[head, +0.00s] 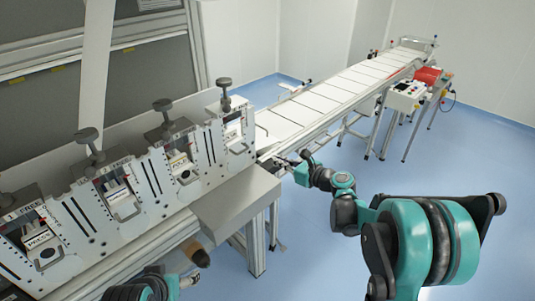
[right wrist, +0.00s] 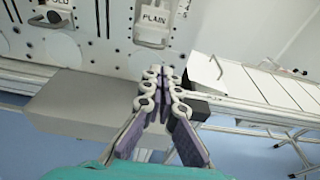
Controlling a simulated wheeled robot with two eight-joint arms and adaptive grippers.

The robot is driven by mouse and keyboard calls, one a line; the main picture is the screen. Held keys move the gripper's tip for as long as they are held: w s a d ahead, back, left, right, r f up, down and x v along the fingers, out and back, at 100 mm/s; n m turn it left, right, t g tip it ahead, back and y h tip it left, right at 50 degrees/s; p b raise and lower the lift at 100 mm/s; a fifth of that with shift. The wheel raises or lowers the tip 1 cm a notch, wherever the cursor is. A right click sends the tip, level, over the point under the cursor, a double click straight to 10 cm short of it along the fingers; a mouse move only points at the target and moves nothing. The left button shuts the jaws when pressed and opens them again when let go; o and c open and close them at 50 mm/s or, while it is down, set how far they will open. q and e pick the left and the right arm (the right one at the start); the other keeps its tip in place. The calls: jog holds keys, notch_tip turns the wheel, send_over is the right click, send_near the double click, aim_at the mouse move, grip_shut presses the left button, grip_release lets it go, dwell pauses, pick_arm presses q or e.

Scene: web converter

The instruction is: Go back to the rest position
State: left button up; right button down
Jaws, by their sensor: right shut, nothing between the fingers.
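My right gripper (head: 277,163) reaches in from the right in the head view, beside the right end of the white machine (head: 215,165). In the right wrist view the gripper (right wrist: 162,78) has its fingers together and holds nothing. Its tips are in front of the machine's lower face, over a grey box-shaped ledge (right wrist: 85,105). I cannot tell whether they touch anything.
The machine carries several labelled stations with dark knobs (head: 162,105). A long white conveyor (head: 345,88) runs to the back right. A side table (head: 405,97) with a control box and a red item (head: 428,75) stands by it. The blue floor (head: 480,150) at right is open.

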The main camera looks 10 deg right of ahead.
jog(key=s+a+n+g+h, duration=0.2)
jog(key=s+n+g+h, duration=0.2)
jog(key=s+n, duration=1.15)
jog(key=s+d+f+n+h, duration=0.2)
jog(key=s+n, duration=0.4)
jog(key=s, duration=0.3)
jog(key=s+d+f+n+g+h, duration=0.1)
jog(key=s+d+n, duration=0.4)
jog(key=s, duration=0.5)
jog(key=f+n+h, duration=0.1)
jog(key=n+h, duration=0.1)
jog(key=shift+f+h, duration=0.35)
jog(key=shift+h, duration=0.05)
